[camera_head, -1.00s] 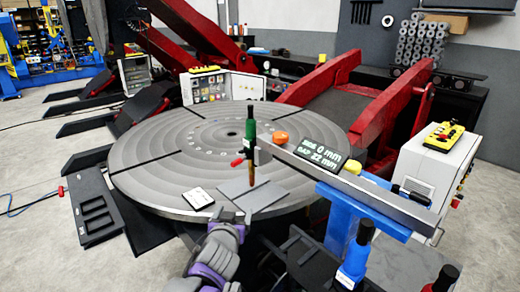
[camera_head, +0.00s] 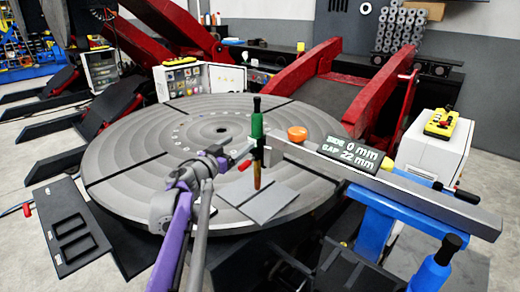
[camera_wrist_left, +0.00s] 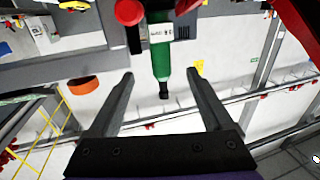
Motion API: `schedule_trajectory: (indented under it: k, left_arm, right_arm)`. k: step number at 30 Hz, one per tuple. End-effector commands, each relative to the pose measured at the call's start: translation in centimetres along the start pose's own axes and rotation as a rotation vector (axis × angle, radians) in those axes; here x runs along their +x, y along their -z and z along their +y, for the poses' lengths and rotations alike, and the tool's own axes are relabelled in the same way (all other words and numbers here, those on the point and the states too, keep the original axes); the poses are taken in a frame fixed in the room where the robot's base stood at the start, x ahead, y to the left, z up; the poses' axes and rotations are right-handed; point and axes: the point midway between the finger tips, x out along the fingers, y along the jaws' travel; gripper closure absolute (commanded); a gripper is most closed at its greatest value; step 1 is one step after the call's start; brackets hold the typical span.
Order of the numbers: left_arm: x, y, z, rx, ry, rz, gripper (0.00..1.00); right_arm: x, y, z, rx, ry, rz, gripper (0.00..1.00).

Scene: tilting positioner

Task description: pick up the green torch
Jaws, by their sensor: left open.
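The green torch (camera_head: 257,125) stands upright with a black top and a copper-coloured lower end, held at the left end of a long grey bar (camera_head: 390,180) above the round turntable (camera_head: 120,185). My left gripper (camera_head: 244,154) is at the torch's left side, its fingers pointing toward it. In the left wrist view the fingers of the left gripper (camera_wrist_left: 160,76) are wide apart. The torch (camera_wrist_left: 161,60) shows between them with its black end toward my palm; contact with either finger cannot be seen. My right gripper is not in view.
Grey plates (camera_head: 268,204) lie on the turntable below the torch. A blue stand (camera_head: 375,230) supports the bar. A red-handled part (camera_head: 244,165) is close to my gripper.

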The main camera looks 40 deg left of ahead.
Motion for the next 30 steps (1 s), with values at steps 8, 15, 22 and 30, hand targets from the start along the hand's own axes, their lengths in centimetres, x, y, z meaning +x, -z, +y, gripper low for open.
schedule_trajectory:
  k: [8,15,22,30]
  left_arm:
    - [3.4,0.0,-0.1,-0.003,-0.012,-0.003,0.16]
    - [5.7,0.0,-0.1,-0.002,-0.009,-0.003,0.16]
    - [8.8,0.5,-0.4,-0.002,-0.011,-0.002,0.16]
    - [10.9,0.3,-0.5,-0.002,-0.009,-0.003,0.16]
  right_arm:
    - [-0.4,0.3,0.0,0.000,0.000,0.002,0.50]
    - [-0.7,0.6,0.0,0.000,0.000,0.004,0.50]
    - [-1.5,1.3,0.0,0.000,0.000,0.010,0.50]
    - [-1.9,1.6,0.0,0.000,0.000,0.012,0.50]
